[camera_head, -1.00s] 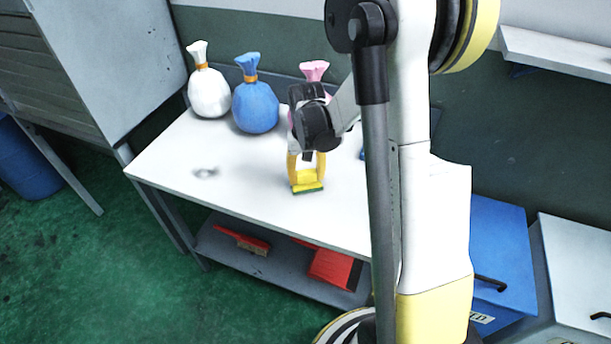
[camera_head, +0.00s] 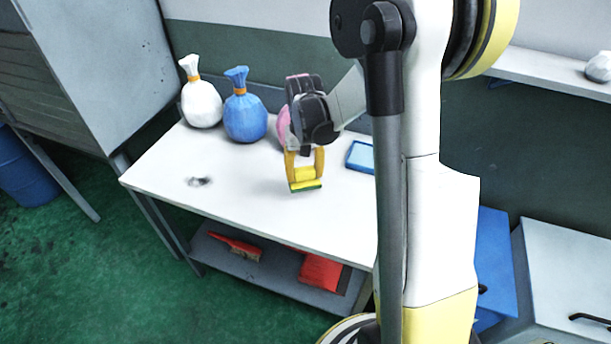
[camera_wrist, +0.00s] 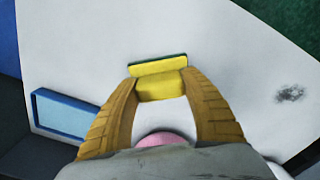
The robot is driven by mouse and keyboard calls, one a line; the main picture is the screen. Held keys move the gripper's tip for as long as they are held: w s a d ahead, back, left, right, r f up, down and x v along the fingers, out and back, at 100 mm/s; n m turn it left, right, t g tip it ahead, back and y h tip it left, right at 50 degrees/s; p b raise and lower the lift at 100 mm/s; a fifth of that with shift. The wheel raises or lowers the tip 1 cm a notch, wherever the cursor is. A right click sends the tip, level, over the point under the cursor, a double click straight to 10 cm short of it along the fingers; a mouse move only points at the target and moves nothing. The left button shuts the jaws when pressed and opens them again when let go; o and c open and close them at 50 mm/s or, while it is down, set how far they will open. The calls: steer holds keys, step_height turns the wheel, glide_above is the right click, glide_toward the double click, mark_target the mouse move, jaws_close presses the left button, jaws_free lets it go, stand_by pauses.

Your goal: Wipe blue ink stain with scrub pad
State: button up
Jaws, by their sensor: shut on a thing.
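A yellow scrub pad (camera_head: 305,185) with a green underside is held between the yellow fingers of my gripper (camera_head: 304,172), over the right part of the white table (camera_head: 235,200). I cannot tell whether it touches the tabletop. In the wrist view the pad (camera_wrist: 158,66) sits between the fingertips (camera_wrist: 160,84), its green edge facing away. The stain (camera_head: 199,181) is a small smudge on the table, left of and apart from the pad. In the wrist view the stain (camera_wrist: 290,93) looks dark grey, to the right of the pad.
A white bag (camera_head: 201,104) and a blue bag (camera_head: 245,119) stand at the table's back. A pink bag (camera_head: 283,124) is partly hidden behind my gripper. A blue tray (camera_head: 360,156) lies right of the pad. The tabletop between pad and stain is clear. Red items (camera_head: 320,272) lie below.

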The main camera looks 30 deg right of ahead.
steer(key=shift+r+p, duration=0.55)
steer(key=shift+r, duration=0.6)
